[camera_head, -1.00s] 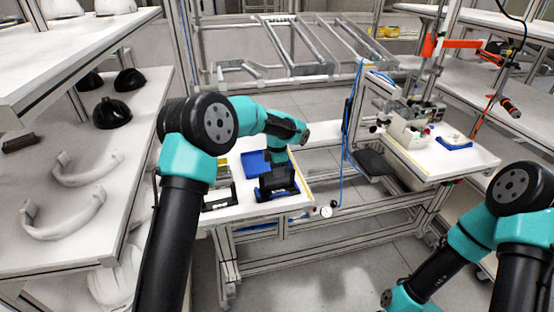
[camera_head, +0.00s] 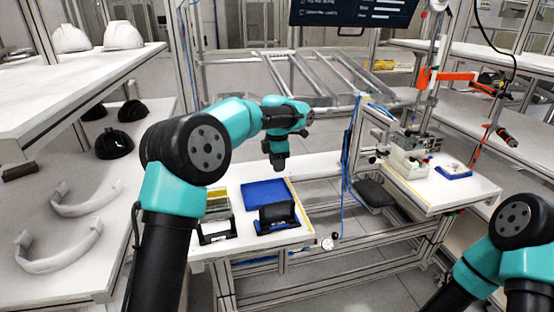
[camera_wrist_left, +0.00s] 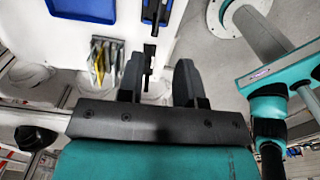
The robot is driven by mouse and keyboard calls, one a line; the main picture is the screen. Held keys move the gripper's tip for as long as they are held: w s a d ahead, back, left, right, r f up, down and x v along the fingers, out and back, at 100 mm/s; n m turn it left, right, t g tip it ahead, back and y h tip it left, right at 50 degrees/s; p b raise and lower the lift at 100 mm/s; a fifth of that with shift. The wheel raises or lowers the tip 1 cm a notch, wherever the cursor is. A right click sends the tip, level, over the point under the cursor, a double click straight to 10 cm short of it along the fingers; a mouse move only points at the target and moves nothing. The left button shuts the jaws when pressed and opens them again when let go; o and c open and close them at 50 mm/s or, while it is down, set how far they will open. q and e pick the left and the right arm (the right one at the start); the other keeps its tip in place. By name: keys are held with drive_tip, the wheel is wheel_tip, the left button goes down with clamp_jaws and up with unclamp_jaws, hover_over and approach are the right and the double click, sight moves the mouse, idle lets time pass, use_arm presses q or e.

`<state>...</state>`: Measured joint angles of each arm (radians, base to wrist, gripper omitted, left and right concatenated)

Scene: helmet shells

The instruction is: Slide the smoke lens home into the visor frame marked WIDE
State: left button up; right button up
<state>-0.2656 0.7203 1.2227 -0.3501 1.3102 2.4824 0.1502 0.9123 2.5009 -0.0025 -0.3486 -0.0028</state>
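A dark panel (camera_head: 277,213), which may be the smoke lens, stands upright in a black holder with a blue base on the white table; how deep it sits I cannot tell. The holder also shows in the left wrist view (camera_wrist_left: 155,14). A black frame (camera_head: 215,231) stands to its left, and its upper part looks open. In the left wrist view this frame (camera_wrist_left: 149,62) appears between my fingers but well below them. No WIDE marking is readable. My left gripper (camera_head: 278,163) hangs above and behind the dark panel; its fingers (camera_wrist_left: 159,62) are apart and empty. My right gripper is out of view.
A blue tray (camera_head: 264,193) lies behind the dark panel. A rack with a yellow lens (camera_head: 217,203) stands left of the tray. Blue cables (camera_head: 347,150) hang by the table's right side. Shelves with helmet shells (camera_head: 115,143) are at left.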

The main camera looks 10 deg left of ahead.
use_arm(q)
drive_tip(key=shift+r, duration=0.75)
